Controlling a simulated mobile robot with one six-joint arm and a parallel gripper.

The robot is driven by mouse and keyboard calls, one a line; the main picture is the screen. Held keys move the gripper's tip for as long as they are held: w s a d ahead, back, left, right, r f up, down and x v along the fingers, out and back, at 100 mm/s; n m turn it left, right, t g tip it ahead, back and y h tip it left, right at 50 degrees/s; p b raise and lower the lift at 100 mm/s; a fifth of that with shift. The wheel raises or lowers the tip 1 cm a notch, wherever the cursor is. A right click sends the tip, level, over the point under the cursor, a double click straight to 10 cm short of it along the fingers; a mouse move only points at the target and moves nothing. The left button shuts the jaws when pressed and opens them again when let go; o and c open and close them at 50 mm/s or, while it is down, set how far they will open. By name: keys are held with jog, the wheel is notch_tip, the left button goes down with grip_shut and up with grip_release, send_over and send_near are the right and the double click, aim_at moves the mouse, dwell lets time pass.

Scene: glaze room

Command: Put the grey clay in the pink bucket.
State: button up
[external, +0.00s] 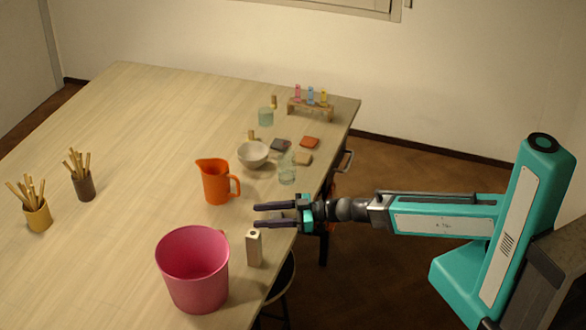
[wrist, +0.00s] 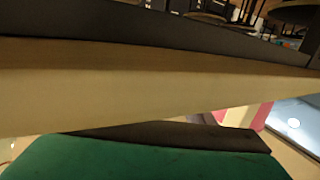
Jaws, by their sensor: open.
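My gripper (external: 257,216) is open and empty near the table's right edge, between the orange jug and the beige square bottle. It is well in front of the clay and to the right and back of the bucket. In the wrist view, a pink patch (wrist: 262,115) is probably the bucket; I cannot make out the clay there.
A beige bottle (external: 254,249) stands beside the bucket.

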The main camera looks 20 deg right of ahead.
grip_shut()
jog(key=shift+r, duration=0.1)
notch_tip(320, 180, up, 10)
jog(key=shift+b, duration=0.35)
dwell(0.7)
dwell(0.5)
